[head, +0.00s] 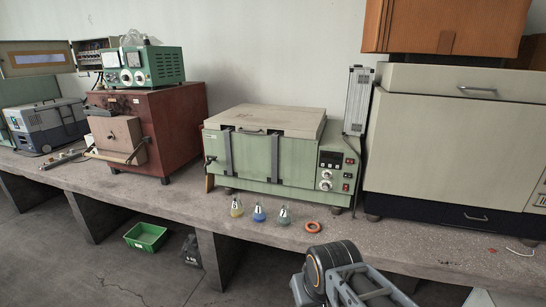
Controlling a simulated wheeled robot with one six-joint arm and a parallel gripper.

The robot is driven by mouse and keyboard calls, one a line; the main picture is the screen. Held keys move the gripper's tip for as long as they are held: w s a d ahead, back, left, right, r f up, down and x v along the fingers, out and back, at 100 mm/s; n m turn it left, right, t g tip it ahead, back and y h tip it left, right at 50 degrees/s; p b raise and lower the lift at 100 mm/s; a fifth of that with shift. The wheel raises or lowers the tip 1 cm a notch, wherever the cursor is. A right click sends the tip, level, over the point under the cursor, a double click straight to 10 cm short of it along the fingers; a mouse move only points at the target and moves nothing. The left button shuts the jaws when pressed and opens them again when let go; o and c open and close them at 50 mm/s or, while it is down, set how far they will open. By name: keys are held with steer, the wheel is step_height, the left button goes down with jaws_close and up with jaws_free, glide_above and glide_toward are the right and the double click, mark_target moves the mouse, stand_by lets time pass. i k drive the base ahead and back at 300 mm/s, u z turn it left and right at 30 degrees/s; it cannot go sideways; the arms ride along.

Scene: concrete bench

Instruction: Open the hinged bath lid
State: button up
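The bath is a pale green box (268,165) standing on the concrete bench. Its cream lid (268,120) lies flat and closed on top. A dark bar handle (251,130) is on the lid's front edge, left of its middle. Two grey vertical straps or brackets run down the front. A dark control panel (330,160) with a display and knobs is at the front right. Part of my arm shows at the bottom, in front of the bench and apart from the bath. My gripper is not in view.
A red-brown furnace (180,125) stands left.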

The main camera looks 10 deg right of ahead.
mark_target(292, 124)
steer(key=u, duration=0.15)
steer(key=k, duration=0.35)
steer(key=z, duration=0.7)
steer(key=i, duration=1)
steer(key=u, duration=0.55)
steer(key=i, duration=0.75)
steer(key=u, duration=0.75)
